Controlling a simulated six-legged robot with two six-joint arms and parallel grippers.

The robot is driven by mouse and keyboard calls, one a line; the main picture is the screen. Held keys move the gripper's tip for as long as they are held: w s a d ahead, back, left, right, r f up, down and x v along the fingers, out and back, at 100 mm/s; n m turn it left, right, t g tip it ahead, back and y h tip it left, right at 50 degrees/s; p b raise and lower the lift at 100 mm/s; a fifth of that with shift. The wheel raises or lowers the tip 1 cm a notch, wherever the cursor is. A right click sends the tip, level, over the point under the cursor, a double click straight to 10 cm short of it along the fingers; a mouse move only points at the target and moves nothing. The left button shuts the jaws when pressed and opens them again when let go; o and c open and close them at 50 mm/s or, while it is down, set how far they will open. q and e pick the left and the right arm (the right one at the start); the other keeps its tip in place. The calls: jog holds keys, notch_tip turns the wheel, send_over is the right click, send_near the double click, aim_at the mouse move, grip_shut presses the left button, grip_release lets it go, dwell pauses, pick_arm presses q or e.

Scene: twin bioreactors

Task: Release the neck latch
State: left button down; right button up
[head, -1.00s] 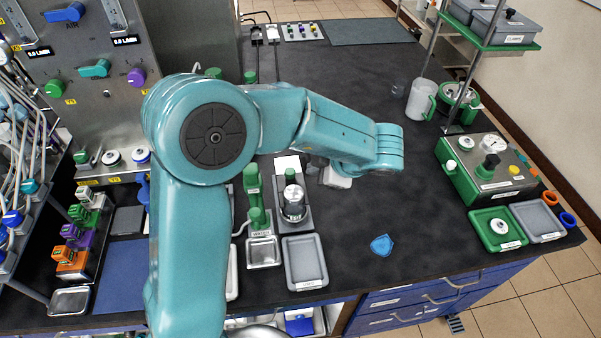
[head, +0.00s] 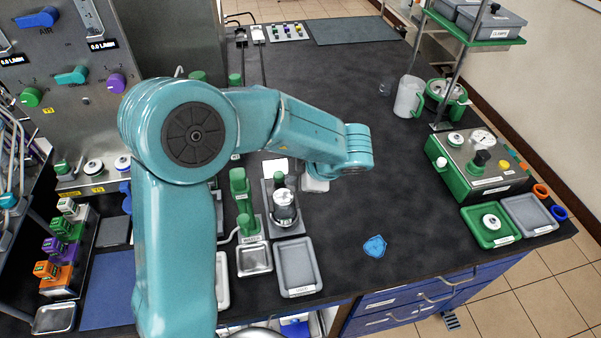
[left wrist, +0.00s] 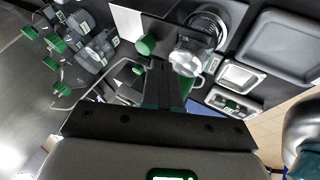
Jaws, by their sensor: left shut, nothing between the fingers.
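My left arm rises from the bottom of the head view and bends to the right, its wrist over the bench. My left gripper (left wrist: 165,88) shows in the left wrist view, its dark fingers shut and empty. The fingers point at a small station with a silver-topped cylinder (left wrist: 187,62) and a green knob (left wrist: 147,44). In the head view the silver-topped cylinder (head: 285,205) stands beside a green upright fitting (head: 241,190). I cannot make out which part is the neck latch, nor whether the fingers touch anything. My right gripper is out of view.
A grey tray (head: 298,290) and a small metal tray (head: 254,272) lie in front of the station. A steel panel with knobs (head: 110,60) stands at the left. A green gauge box (head: 482,180) sits at the right. The bench middle is clear around a blue piece (head: 375,246).

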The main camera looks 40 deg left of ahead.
aim_at(278, 185)
pick_arm(q)
jog(key=x, duration=0.4)
jog(key=shift+w+d, duration=0.1)
jog(key=shift+w, duration=0.05)
jog(key=shift+a+f, duration=0.35)
jog(key=shift+d, duration=0.1)
jog(key=shift+r, duration=0.1)
jog(key=w+a+p, duration=0.1)
jog(key=a+p, duration=0.1)
jog(key=w+a+p, duration=0.2)
jog(key=shift+r+p, duration=0.2)
jog(key=shift+p, duration=0.2)
jog(key=shift+w+a+f, duration=0.15)
jog(key=shift+w+a, duration=0.1)
